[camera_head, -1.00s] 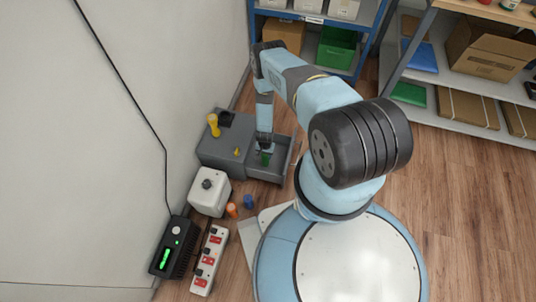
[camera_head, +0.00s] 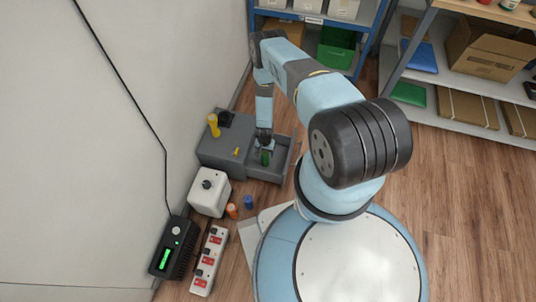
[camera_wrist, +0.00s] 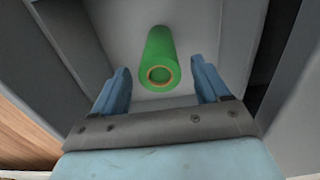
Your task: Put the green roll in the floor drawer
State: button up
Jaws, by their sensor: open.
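The green roll (camera_wrist: 159,60) is inside the open grey floor drawer (camera_wrist: 208,22), as the wrist view shows. It also shows in the head view (camera_head: 265,158), just below my gripper. My gripper (camera_wrist: 161,84) is open, with one blue finger on each side of the roll's near end and a gap on both sides. In the head view my gripper (camera_head: 264,143) hangs over the drawer (camera_head: 284,163), which is pulled out from the grey cabinet (camera_head: 222,150). The drawer's far inside is partly hidden by my arm.
A yellow-handled tool (camera_head: 213,125) stands on the cabinet. A white box (camera_head: 209,193), an orange roll (camera_head: 232,211), a blue roll (camera_head: 248,202), a power strip (camera_head: 209,262) and a black charger (camera_head: 172,250) are on the floor nearby. Blue shelves (camera_head: 366,52) stand behind.

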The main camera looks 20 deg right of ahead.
notch_tip(320, 180, up, 9)
jog(key=shift+f, duration=0.15)
dwell(0.4)
